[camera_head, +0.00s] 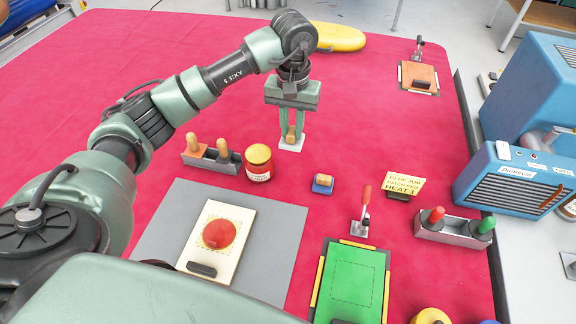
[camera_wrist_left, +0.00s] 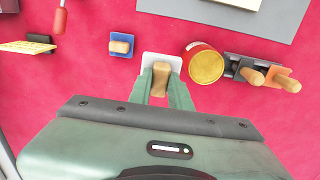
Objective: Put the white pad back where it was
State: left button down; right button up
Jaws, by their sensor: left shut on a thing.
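The white pad (camera_head: 290,145) is a small pale square with a wooden knob (camera_head: 290,134). It is at the middle of the red cloth in the head view, right of the red jar. My left gripper (camera_head: 291,130) points down and is shut on the knob. The wrist view shows the pad (camera_wrist_left: 148,60) under the fingertips and the knob (camera_wrist_left: 161,76) between the fingers. I cannot tell whether the pad touches the cloth. My right gripper is not in view.
Left of the pad stand a red jar (camera_head: 259,163) and a grey holder (camera_head: 213,162) with wooden-handled tools. A blue pad (camera_head: 322,184) lies to the right front. A note card (camera_head: 404,184), a red-handled clamp (camera_head: 363,208) and a green board (camera_head: 350,281) lie farther right.

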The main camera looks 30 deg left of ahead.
pick_arm(q)
notch_tip(320, 180, down, 15)
jog(key=p, duration=0.3)
jog(key=shift+r, duration=0.15)
jog(key=shift+f, duration=0.2)
jog(key=shift+f, duration=0.2)
jog(key=c, duration=1.3)
grip_release()
